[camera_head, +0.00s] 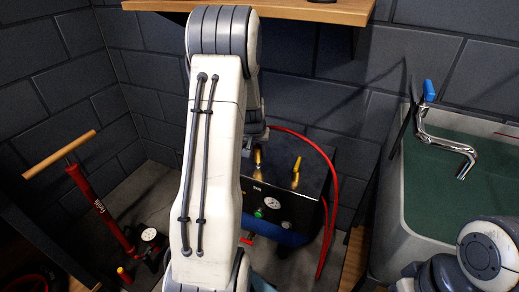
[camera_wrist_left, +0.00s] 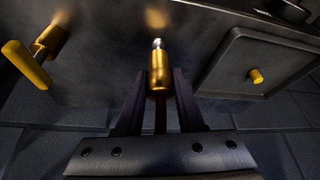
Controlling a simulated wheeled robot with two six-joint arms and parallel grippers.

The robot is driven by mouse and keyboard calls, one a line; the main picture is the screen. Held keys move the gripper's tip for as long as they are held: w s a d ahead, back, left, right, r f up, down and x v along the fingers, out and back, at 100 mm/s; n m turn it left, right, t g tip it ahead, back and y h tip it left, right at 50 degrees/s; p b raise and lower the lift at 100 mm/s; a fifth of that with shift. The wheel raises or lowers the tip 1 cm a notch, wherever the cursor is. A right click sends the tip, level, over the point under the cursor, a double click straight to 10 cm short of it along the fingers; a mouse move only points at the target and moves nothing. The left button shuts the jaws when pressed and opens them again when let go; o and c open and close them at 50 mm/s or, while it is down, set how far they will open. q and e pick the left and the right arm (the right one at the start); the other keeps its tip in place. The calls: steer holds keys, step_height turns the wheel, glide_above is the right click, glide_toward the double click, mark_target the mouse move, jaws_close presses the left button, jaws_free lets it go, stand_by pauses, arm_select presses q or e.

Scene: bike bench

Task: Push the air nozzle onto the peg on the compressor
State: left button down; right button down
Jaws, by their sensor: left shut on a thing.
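The compressor (camera_head: 291,208) is a dark box with a gauge on its front, below and right of my left forearm. My left gripper (camera_wrist_left: 159,88) is shut on the brass air nozzle (camera_wrist_left: 158,72), with one finger on each side. A hose runs back from the nozzle between the fingers. A small silver tip (camera_wrist_left: 157,43) shows at the nozzle's far end; I cannot tell whether it is the peg or part of the nozzle, nor whether they touch. In the head view the brass nozzle (camera_head: 258,157) shows low over the compressor's top. My right gripper is out of view.
A brass valve with a yellow lever (camera_head: 297,165) stands on the compressor beside the nozzle. A red hose (camera_head: 335,190) loops around its right side. A red floor pump (camera_head: 100,208) stands left. A green-lined basin (camera_head: 450,190) with a crank is right. A wooden shelf (camera_head: 300,10) hangs above.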

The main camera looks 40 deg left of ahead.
arm_select(q)
steer(key=shift+f+b, duration=0.5)
steer(key=shift+f, duration=0.4)
steer(key=shift+c, duration=2.2)
jaws_free()
steer(key=shift+r, duration=0.1)
